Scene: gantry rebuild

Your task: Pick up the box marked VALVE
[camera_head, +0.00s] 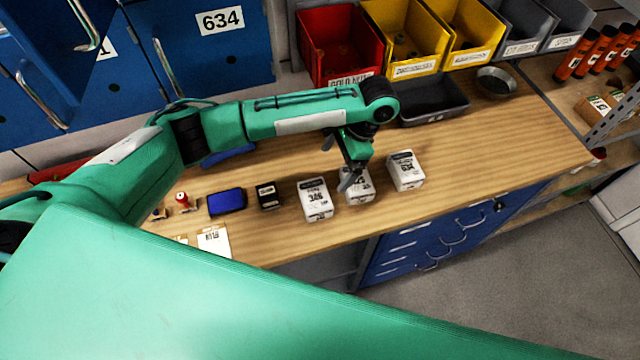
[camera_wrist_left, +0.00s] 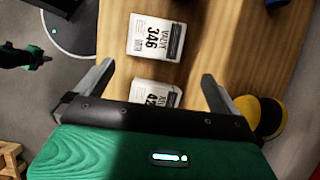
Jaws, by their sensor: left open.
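The box marked VALVE (camera_wrist_left: 155,38), white with the number 346, lies label up on the wooden bench ahead of my left gripper in the wrist view. In the head view the same VALVE box (camera_head: 315,201) is the leftmost of three white boxes. A second white box (camera_wrist_left: 154,94) is partly hidden behind my gripper's body in the wrist view; in the head view this middle box (camera_head: 359,190) is under the fingers. My left gripper (camera_head: 339,166) is open and empty above the boxes; its fingers (camera_wrist_left: 157,73) straddle the gap between the two boxes in the wrist view.
A third white box (camera_head: 406,171) stands to the right, and a small black box (camera_head: 268,196) and a blue item (camera_head: 226,203) to the left. A dark tray (camera_head: 435,102) and coloured bins (camera_head: 340,42) are behind. A green-black part shows at the wrist view's left edge.

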